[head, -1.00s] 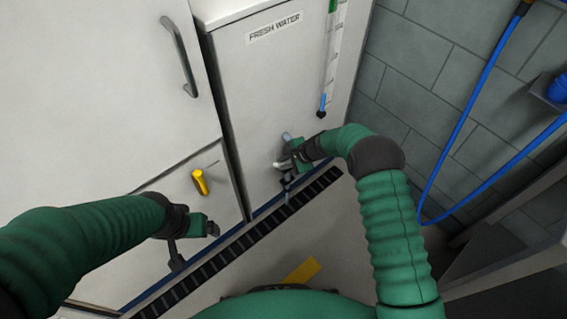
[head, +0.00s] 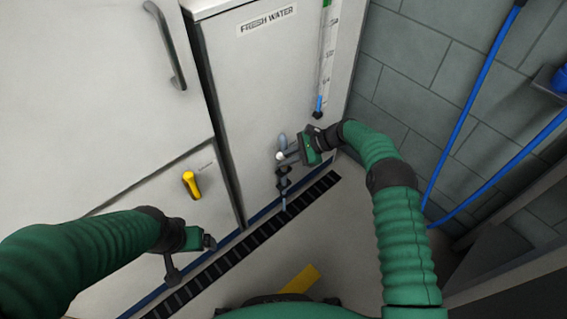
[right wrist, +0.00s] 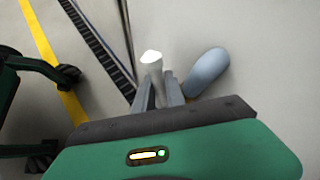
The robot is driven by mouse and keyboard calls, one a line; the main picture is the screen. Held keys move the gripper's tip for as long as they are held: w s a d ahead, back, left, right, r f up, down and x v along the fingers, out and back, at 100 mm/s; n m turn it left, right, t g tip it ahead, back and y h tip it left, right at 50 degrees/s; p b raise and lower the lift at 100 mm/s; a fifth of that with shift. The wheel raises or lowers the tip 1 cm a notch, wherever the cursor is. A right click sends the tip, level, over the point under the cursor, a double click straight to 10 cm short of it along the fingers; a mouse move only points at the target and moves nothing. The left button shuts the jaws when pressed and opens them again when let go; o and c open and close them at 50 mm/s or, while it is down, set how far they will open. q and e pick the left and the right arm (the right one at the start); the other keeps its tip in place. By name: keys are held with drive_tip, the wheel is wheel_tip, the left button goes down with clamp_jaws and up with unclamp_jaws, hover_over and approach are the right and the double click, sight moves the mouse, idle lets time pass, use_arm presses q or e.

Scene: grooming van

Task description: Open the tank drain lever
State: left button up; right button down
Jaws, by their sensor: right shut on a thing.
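The white tank (head: 262,95) labelled FRESH WATER stands in the centre of the head view. Low on its front is the drain valve (head: 283,180), dark, with a thin spout pointing down. My right gripper (head: 292,156) is at the valve, its fingers shut on the pale drain lever (head: 280,157). In the right wrist view the lever's white end (right wrist: 151,58) sticks out past the fingers. A rounded blue-grey piece (right wrist: 207,71) sits beside them. My left gripper (head: 208,242) hangs low on the left, apart from the valve; its jaws are too small to read.
A yellow handle (head: 191,184) is on the white cabinet (head: 120,110) at left. A level gauge (head: 327,60) runs down the tank's right side. A dark floor grate (head: 245,245) lies below. Blue hoses (head: 470,110) hang by the right wall.

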drive_tip(key=shift+a+r, duration=0.1)
drive_tip(key=shift+a, duration=0.05)
drive_tip(key=c, duration=1.4)
unclamp_jaws()
drive_tip(key=shift+c, duration=0.2)
drive_tip(key=shift+o, duration=0.3)
drive_tip(key=shift+w, duration=0.1)
